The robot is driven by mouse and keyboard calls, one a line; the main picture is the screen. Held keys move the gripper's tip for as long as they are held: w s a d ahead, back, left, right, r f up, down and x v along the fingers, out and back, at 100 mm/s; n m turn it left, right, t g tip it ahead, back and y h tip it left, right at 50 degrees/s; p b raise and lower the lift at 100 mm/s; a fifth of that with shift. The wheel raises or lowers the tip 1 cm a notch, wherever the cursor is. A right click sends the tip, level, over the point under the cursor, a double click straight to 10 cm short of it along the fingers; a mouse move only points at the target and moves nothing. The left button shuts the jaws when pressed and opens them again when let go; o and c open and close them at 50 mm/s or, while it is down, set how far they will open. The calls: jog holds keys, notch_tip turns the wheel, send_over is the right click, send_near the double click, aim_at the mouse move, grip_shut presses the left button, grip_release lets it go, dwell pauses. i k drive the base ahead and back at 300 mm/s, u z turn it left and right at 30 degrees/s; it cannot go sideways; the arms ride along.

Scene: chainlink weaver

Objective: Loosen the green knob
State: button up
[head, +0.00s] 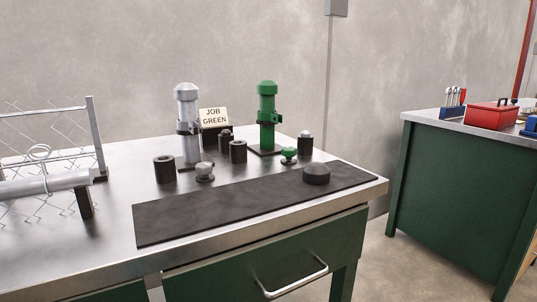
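A small green knob (289,155) sits low in front of the green post (267,118), on the metal workbench in the head view. It looks like a lobed hand knob on a short base. A similar grey knob (205,171) sits in front of the silver post (188,125) to the left. A small card (214,117) behind reads "JOB GREEN". My gripper is not in view.
Several dark cylinders, such as one at the left (164,169), stand around the posts. A dark round puck (316,174) rests on the black mat (200,217) along the bench front. Chain-link mesh and a frame (98,135) stand at left. A second green bench (460,185) is at right.

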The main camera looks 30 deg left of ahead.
aim_at(288, 152)
jog(key=u, duration=1.25)
